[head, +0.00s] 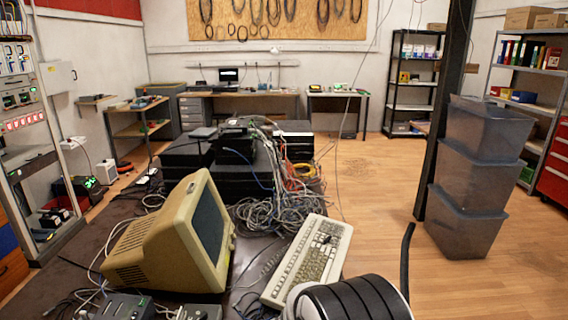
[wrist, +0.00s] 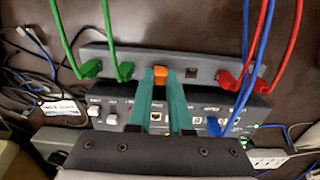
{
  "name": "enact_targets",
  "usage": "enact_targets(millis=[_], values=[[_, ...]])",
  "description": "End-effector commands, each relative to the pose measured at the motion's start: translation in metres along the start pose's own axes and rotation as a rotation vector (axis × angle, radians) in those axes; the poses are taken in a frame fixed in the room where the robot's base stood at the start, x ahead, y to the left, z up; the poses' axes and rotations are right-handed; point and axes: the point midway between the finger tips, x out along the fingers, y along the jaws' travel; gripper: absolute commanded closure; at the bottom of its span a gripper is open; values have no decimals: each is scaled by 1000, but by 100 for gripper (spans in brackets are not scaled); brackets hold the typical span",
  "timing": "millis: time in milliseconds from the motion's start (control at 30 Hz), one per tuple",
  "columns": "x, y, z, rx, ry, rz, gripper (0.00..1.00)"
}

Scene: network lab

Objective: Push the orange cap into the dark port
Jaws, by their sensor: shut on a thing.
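In the wrist view, my gripper (wrist: 161,78) has two teal fingers and is shut on the small orange cap (wrist: 161,71), which shows between the fingertips. The cap is in front of the grey port strip (wrist: 215,72); I cannot tell whether it touches the strip. The dark port (wrist: 191,72) is a small dark square opening on the strip, just right of the right finger, and it looks empty. The head view does not clearly show the cap, the port or my fingers.
Green plugs (wrist: 91,68) sit left of the cap and red plugs (wrist: 227,80) right of the dark port, their cables rising. A grey device (wrist: 105,108) with switches and a blue cable (wrist: 232,122) lies nearer. In the head view, a beige monitor (head: 140,248) and keyboard (head: 310,255) stand on the table.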

Motion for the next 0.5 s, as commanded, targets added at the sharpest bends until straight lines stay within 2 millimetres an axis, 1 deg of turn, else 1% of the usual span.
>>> enact_targets(millis=[500], values=[[-30,0,0,0,1,2,100]])
